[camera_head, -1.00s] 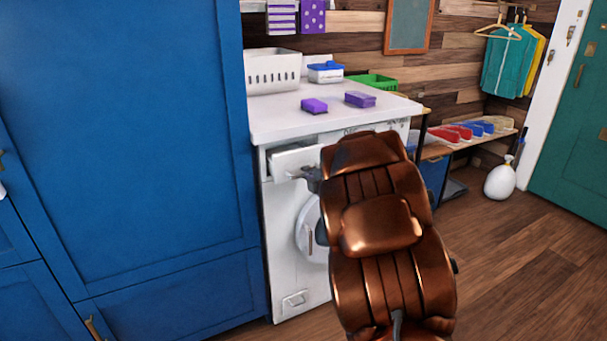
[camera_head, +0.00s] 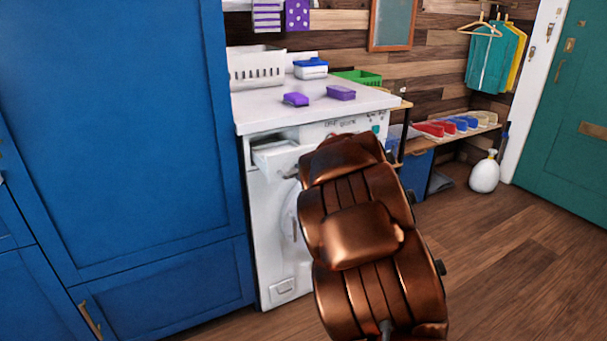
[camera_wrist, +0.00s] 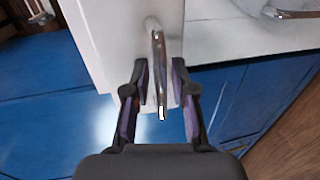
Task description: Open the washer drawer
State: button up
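The white washer (camera_head: 268,225) stands right of the blue cabinet. Its drawer (camera_head: 275,158) at the upper left is pulled partly out, with a dark gap behind its front. The drawer's handle (camera_head: 288,174) shows beside my copper-coloured arm, which hides much of the washer front. In the wrist view the metal handle (camera_wrist: 158,65) projects from the white drawer front (camera_wrist: 105,40). My gripper (camera_wrist: 160,80) is open, one finger on each side of the handle, with visible gaps. In the head view my gripper is mostly hidden by the arm.
A tall blue cabinet (camera_head: 120,140) stands close on the left. The washer's round door (camera_head: 290,215) is below the drawer. Purple sponges (camera_head: 340,93), a white basket (camera_head: 256,68) and a green basket (camera_head: 358,77) are on top. Wooden floor (camera_head: 520,260) is clear at right.

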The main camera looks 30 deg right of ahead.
jog(key=shift+o, duration=0.7)
jog(key=shift+a, duration=0.1)
jog(key=d+v, duration=0.1)
jog(key=v, duration=1)
jog(key=shift+s+a, duration=0.45)
jog(key=shift+r, duration=0.1)
jog(key=shift+r, duration=0.15)
